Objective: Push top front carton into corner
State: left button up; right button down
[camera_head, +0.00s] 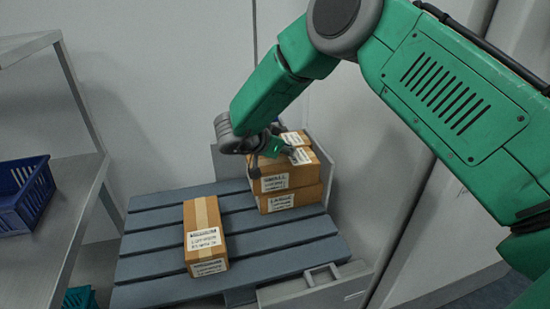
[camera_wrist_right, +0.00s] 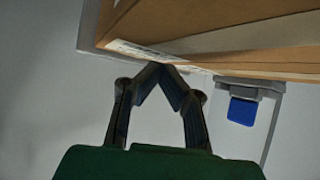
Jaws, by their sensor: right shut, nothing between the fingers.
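The top front carton (camera_head: 290,178) is brown with white labels and lies on a lower carton (camera_head: 302,201) at the back right of the pallet. Another carton top (camera_head: 296,137) shows behind it. My right gripper (camera_head: 284,152) is over the left part of the top front carton and hides some of its top. In the right wrist view its fingertips (camera_wrist_right: 163,68) meet, with nothing between them, close to the edge of a brown carton (camera_wrist_right: 230,32). I cannot tell whether they touch it. My left gripper is not in view.
A single taped carton (camera_head: 203,230) lies on the left-middle of the blue-grey slatted pallet (camera_head: 290,244). Grey panels (camera_head: 321,172) stand at the pallet's back right corner. A grey shelf (camera_head: 84,180) with a blue crate (camera_head: 22,196) stands left. The front right slats are clear.

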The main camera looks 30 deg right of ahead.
aim_at(286, 160)
jog(key=shift+s+a+f, duration=0.15)
jog(key=shift+a+f, duration=0.05)
jog(key=shift+f, duration=0.5)
jog(key=shift+s+a+f, duration=0.1)
jog(key=shift+a+f, duration=0.05)
jog(key=shift+s+a+p, duration=0.2)
jog(key=shift+a+p, duration=0.55)
jog(key=shift+p, duration=0.15)
jog(key=shift+f, duration=0.1)
jog(key=shift+r+p, duration=0.7)
jog(key=shift+p, duration=0.1)
jog(key=shift+w+d, duration=0.1)
jog(key=shift+w, duration=0.05)
